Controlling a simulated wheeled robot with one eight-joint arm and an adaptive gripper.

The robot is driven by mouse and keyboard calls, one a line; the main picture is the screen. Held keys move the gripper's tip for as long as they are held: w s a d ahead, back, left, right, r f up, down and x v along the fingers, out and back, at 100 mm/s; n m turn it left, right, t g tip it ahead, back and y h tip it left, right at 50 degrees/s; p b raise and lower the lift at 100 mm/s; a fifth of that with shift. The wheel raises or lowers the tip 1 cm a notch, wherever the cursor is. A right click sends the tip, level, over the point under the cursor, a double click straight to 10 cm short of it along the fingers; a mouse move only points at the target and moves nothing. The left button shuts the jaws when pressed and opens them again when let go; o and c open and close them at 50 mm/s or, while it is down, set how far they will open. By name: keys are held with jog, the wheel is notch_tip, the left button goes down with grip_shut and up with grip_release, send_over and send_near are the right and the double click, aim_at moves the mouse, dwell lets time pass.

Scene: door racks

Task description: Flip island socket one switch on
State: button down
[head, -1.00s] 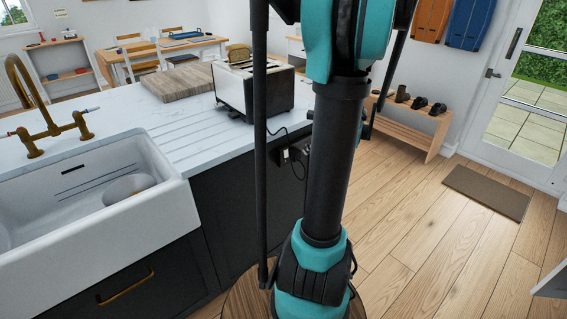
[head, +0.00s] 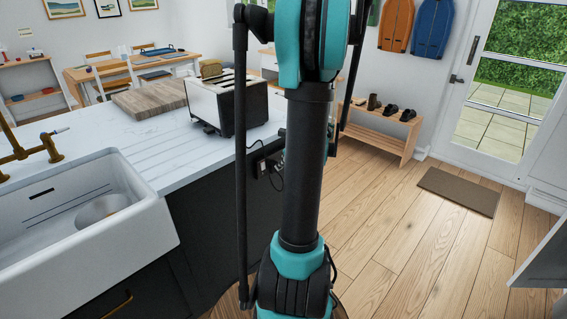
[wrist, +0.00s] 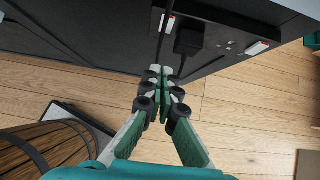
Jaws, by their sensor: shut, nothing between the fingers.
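The island socket (head: 268,166) is on the dark end panel of the island, partly hidden by my arm in the head view. In the wrist view the socket's dark face (wrist: 222,38) runs along the top, with a black plug (wrist: 190,40) and cord in it. A small white-and-red switch (wrist: 167,21) sits left of the plug, and another white-and-red switch (wrist: 258,48) sits to the right. I cannot tell their positions. My gripper (wrist: 161,72) is shut and empty, its tips just below the plug in the picture; contact is unclear. My arm hides it in the head view.
A toaster (head: 228,103) stands on the white worktop (head: 135,140) above the socket, beside a wooden board (head: 150,98). The sink (head: 60,235) is at left. A shoe bench (head: 378,130) and a doormat (head: 459,191) lie beyond. Wooden floor at right is clear.

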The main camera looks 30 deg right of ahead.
aim_at(264, 168)
jog(key=x, duration=0.4)
jog(key=w+r+x, duration=0.1)
jog(key=x, duration=0.2)
jog(key=shift+a, duration=0.25)
jog(key=shift+w+a, duration=0.2)
jog(key=shift+w, duration=0.6)
jog(key=shift+w+a+f, duration=0.1)
jog(key=shift+w+f, duration=0.05)
jog(key=shift+w, duration=0.1)
jog(key=shift+r, duration=0.85)
